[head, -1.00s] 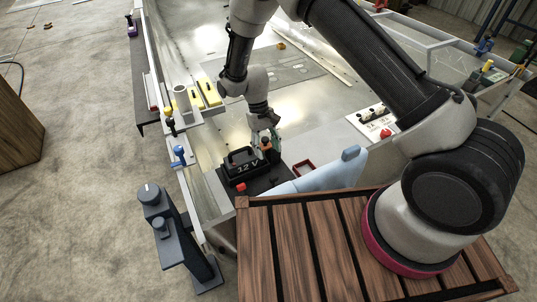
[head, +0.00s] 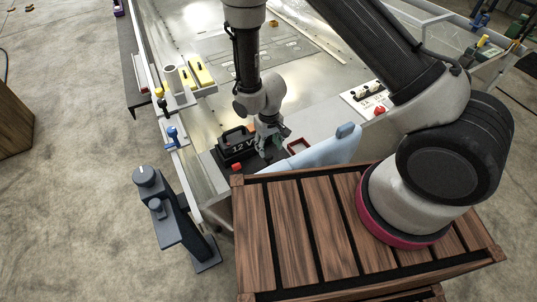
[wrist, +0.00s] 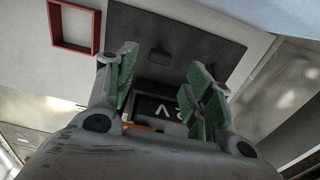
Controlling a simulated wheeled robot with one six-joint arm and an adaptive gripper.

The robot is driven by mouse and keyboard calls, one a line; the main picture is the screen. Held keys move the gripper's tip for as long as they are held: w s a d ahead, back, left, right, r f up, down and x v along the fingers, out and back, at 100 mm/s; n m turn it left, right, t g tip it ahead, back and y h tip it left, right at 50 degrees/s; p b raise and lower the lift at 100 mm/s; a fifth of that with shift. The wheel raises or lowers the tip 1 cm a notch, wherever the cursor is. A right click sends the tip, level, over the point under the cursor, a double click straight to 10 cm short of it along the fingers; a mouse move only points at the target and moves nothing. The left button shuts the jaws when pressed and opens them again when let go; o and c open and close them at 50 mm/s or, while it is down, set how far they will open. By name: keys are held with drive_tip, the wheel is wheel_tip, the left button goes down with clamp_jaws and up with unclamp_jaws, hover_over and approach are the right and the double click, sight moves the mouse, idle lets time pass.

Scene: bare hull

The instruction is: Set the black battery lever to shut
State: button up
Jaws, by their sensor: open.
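The black battery (head: 236,149) marked 12 V stands on a dark plate at the near end of the hull. Its lettered face also shows between the fingers in the wrist view (wrist: 160,108). My gripper (head: 268,150) is open beside the battery's right end, with green-padded fingers (wrist: 160,80) spread apart and nothing between them held. A small dark block (wrist: 158,54) lies on the dark plate beyond the fingertips; I cannot tell if it is the battery lever or how it is set. An orange part (wrist: 140,127) is mostly hidden behind my gripper.
A red square frame (head: 298,147) lies right of my gripper. A red knob (head: 236,167) is at the plate's near edge. A light blue panel (head: 325,152) stands close on the right. A white switch panel (head: 366,98) lies further right. A blue-handled lever (head: 172,134) is on the left rail.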

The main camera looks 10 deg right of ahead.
sight(269, 156)
wheel_tip(269, 156, down, 6)
drive_tip(key=shift+f, duration=0.1)
clamp_jaws()
idle(0.4)
